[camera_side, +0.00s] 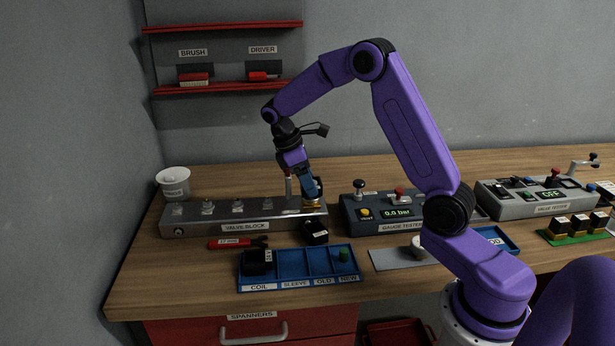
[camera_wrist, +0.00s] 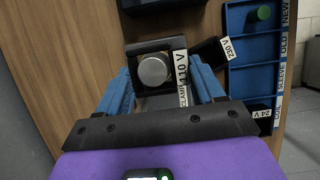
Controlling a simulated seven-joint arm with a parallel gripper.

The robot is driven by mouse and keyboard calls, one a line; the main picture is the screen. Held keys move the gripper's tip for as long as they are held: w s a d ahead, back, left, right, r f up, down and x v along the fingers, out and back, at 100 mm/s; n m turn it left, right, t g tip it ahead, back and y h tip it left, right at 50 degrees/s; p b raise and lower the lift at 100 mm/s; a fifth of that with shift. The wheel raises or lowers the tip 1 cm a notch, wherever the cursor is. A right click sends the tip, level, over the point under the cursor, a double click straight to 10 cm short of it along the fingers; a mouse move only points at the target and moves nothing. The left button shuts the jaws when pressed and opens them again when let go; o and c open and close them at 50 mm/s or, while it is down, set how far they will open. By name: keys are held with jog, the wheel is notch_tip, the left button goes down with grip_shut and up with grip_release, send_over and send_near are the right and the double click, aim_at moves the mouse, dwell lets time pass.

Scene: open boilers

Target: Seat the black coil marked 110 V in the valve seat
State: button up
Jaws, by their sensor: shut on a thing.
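The black coil marked 110 V (camera_wrist: 181,68) is between the blue fingers of my gripper (camera_wrist: 160,78) in the wrist view. My gripper is shut on it. A round silver piece (camera_wrist: 152,70) shows in front of the black body. In the side view my gripper (camera_side: 312,203) points down at the right end of the grey valve block (camera_side: 215,221), with a brass-coloured part (camera_side: 312,206) at its fingertips. The fingers hide most of the coil there. The valve seat is hidden, and I cannot tell whether the coil touches it.
A black 230 V coil (camera_wrist: 209,52) lies beside the block. A blue tray (camera_side: 300,285) holds a black 24 V coil (camera_side: 257,262) and a green piece (camera_side: 344,254). The gauge tester (camera_side: 380,214) stands close to the right.

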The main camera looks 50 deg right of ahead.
jog(key=shift+f, duration=0.45)
dwell(0.7)
jog(key=o, duration=1.2)
jog(key=shift+o, duration=0.2)
jog(key=shift+r, duration=0.1)
jog(key=shift+r, duration=3.45)
